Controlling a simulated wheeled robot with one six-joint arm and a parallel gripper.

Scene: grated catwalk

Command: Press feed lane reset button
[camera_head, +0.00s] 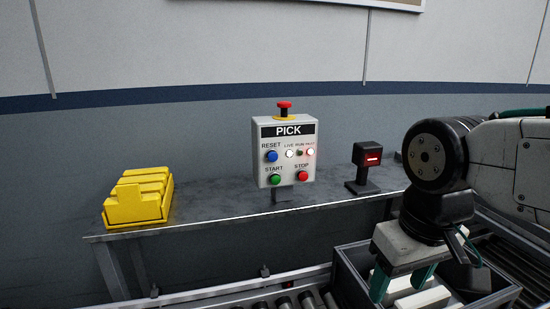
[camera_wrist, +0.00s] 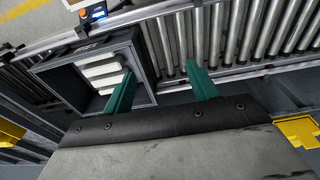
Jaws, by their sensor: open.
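A white control box labelled PICK (camera_head: 286,152) stands on a grey shelf. Its blue RESET button (camera_head: 271,156) is at the upper left of the face, above a green START button (camera_head: 276,179). A red STOP button (camera_head: 302,175) is at lower right, and a red mushroom button (camera_head: 284,105) is on top. No label reading feed lane is legible. My gripper (camera_head: 402,281) is open, pointing down over the grey crate, to the right of the box and apart from it. In the wrist view its green fingers (camera_wrist: 160,82) are spread with nothing held.
Yellow bins (camera_head: 140,198) sit on the shelf (camera_head: 220,204) at left. A small black device with a red display (camera_head: 371,160) stands right of the box. A grey crate (camera_head: 349,277) with white blocks sits on rollers. In the wrist view, a small unit with an orange button (camera_wrist: 88,12) is at top left.

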